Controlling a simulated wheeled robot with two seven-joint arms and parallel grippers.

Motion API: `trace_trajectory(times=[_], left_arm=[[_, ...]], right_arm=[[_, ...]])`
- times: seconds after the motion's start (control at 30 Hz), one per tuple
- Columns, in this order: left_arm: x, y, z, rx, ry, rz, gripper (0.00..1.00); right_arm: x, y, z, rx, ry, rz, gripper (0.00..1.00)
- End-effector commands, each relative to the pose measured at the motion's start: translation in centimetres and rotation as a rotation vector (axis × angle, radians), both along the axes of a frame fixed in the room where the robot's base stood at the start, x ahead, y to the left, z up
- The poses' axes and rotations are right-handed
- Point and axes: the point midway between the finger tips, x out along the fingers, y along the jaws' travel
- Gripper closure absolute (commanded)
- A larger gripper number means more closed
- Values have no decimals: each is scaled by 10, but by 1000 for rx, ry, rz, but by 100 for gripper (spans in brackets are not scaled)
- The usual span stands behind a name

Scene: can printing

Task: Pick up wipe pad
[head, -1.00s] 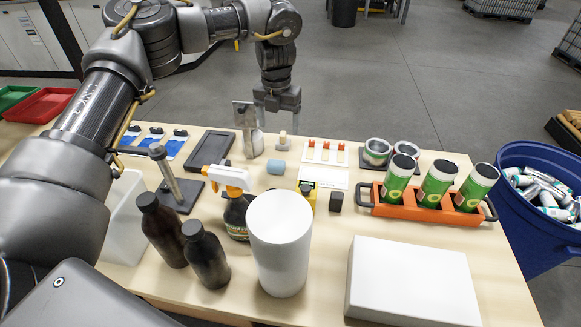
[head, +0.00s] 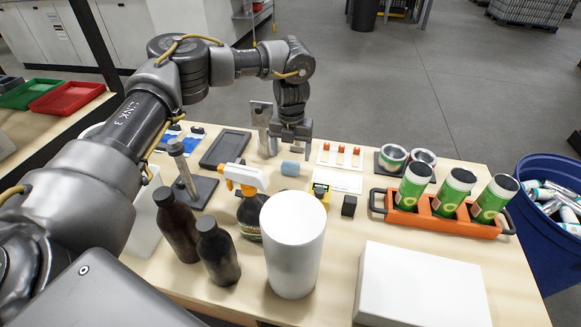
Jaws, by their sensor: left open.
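My left gripper (head: 291,148) is at the back middle of the table in the head view, pointing down with its fingers apart. A small pale pad with an upright knob stood at this spot in the earlier view. It is now largely hidden behind the gripper, and I take it to be the wipe pad. I cannot tell whether the fingers touch it. A light blue cylinder (head: 290,168) lies just in front of the gripper. My right gripper is not in view.
An upright metal plate (head: 263,125) stands just left of the gripper. A white strip with red-topped pegs (head: 340,155) lies to its right. A spray bottle (head: 245,180), dark bottles (head: 178,228) and a white cylinder (head: 293,245) stand in front. An orange can carrier (head: 445,222) is at the right.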

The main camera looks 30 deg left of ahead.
Motion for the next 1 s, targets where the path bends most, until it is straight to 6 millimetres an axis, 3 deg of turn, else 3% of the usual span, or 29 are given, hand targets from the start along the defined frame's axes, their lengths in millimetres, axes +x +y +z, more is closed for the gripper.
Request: trace_trajectory(times=[0.1, 0.3, 0.57, 0.9, 1.0], left_arm=[[-3, 1, -15, 2, 6, 1, 24], [-2, 1, -39, 0, 2, 1, 24], [-2, 1, -42, 1, 1, 0, 24], [-2, 1, -42, 1, 1, 0, 68], [-2, 1, -42, 1, 1, 0, 72]], right_arm=[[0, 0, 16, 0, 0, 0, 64], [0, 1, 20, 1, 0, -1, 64], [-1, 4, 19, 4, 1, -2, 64], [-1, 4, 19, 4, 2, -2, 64], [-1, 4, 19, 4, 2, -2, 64]])
